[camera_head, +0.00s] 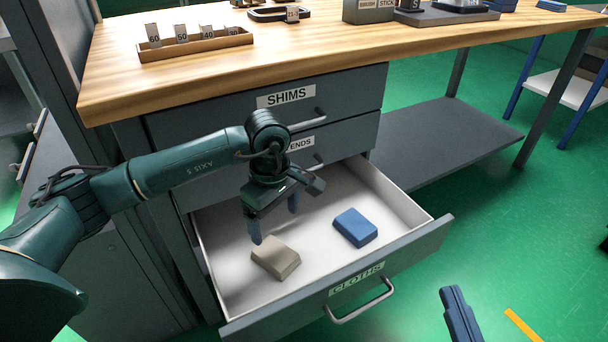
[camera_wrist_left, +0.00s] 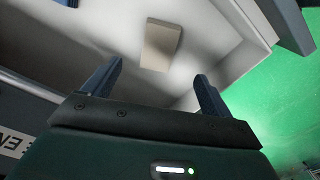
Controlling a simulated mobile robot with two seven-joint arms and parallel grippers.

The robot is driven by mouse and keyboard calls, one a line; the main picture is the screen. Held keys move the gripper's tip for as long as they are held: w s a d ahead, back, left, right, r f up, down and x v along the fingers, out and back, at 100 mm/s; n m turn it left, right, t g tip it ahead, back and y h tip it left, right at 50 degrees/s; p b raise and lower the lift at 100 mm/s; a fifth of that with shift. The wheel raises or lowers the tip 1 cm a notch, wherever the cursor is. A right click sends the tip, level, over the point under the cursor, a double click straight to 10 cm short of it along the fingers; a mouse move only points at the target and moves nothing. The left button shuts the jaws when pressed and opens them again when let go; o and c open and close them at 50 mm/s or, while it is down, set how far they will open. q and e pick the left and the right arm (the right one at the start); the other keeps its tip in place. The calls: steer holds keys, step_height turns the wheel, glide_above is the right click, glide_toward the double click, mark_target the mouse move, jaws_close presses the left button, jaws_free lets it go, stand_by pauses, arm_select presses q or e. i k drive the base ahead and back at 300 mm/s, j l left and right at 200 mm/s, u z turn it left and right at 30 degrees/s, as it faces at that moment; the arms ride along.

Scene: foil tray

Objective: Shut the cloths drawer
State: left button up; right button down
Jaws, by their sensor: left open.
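The cloths drawer (camera_head: 285,319) is pulled out under the workbench, its grey front labelled CLOTHS with a bar handle (camera_head: 360,302). Inside its white interior lie a beige folded block (camera_head: 275,257) and a blue one (camera_head: 355,227). The beige block also shows in the left wrist view (camera_wrist_left: 160,45). My left gripper (camera_head: 274,222) is open and points down over the drawer, behind the beige block, with nothing between its fingers (camera_wrist_left: 157,88). A blue finger of my right gripper (camera_head: 460,314) shows at the bottom right, right of the handle; its opening cannot be seen.
Above are the closed SHIMS drawer (camera_head: 255,108) and a drawer labelled ENDS (camera_head: 345,136), partly hidden by my left arm. The wooden benchtop (camera_head: 330,45) holds a numbered rack (camera_head: 195,45). Green floor (camera_head: 510,215) lies open at the right.

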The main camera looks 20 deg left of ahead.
mark_target(332, 272)
steer(key=k, duration=1)
